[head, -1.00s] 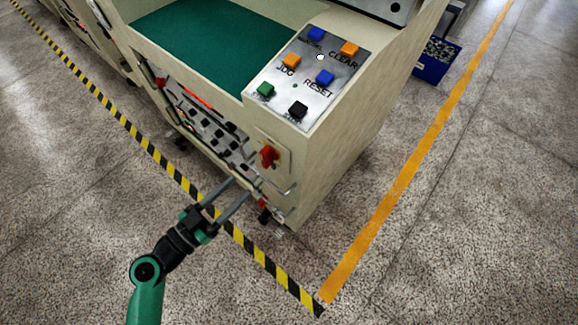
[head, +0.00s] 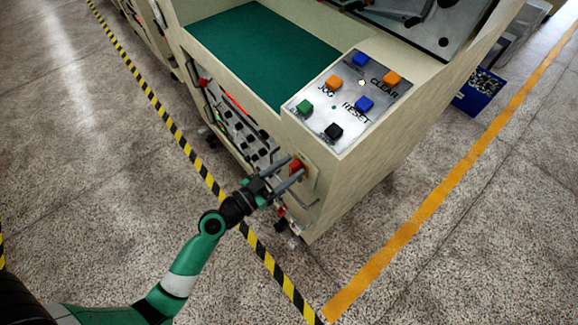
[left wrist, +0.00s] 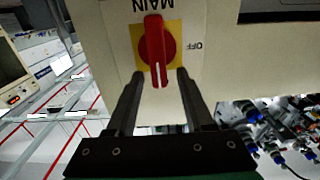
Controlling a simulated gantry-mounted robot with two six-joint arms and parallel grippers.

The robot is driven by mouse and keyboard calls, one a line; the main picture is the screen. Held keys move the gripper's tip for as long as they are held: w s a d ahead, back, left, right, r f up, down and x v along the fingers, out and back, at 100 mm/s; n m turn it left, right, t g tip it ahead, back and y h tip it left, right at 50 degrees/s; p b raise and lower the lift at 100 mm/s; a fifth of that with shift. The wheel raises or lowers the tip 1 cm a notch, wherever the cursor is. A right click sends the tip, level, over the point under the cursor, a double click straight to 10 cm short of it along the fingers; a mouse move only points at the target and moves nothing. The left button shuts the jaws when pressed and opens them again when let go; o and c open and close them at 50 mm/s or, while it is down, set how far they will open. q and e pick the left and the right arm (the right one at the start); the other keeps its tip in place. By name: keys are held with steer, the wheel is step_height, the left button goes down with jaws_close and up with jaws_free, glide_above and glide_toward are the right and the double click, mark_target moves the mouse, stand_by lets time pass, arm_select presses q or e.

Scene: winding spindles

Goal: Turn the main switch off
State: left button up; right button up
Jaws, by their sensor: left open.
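The main switch is a red rotary knob (left wrist: 156,50) on a yellow square plate (left wrist: 176,32), with "MAIN" and "OFF" printed beside it upside down in the left wrist view. The knob's handle stands lengthwise in that view, its white-marked end toward my gripper, and the "OFF" mark is to its right. In the head view the red knob (head: 296,165) is on the front of the cream machine. My left gripper (head: 296,169) is open in front of it. In the left wrist view its fingers (left wrist: 158,76) straddle the knob's near end, apart from it as far as I can tell.
A button panel (head: 346,105) with coloured buttons slopes on top of the machine above the switch. A blue bin (head: 478,92) stands at the back right. The floor in front is clear.

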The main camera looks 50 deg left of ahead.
arm_select(q)
jaws_close()
steer(key=shift+a+n, duration=0.1)
steer(key=shift+n, duration=0.3)
steer(key=n, duration=0.2)
steer(key=a+n+b, duration=0.1)
steer(key=shift+f+n, duration=0.15)
steer(key=shift+n, duration=0.25)
steer(key=n, duration=0.3)
steer(key=a+n, duration=0.1)
steer(key=shift+f, duration=0.3)
steer(key=n, duration=0.3)
steer(key=f+n, duration=0.1)
steer(key=n, duration=0.1)
steer(key=shift+a, duration=0.25)
steer(key=shift+a+f+n, duration=0.1)
steer(key=shift+f+n, duration=0.2)
steer(key=shift+n, duration=0.8)
steer(key=shift+f+n, duration=0.25)
steer(key=shift+n, duration=0.85)
jaws_free()
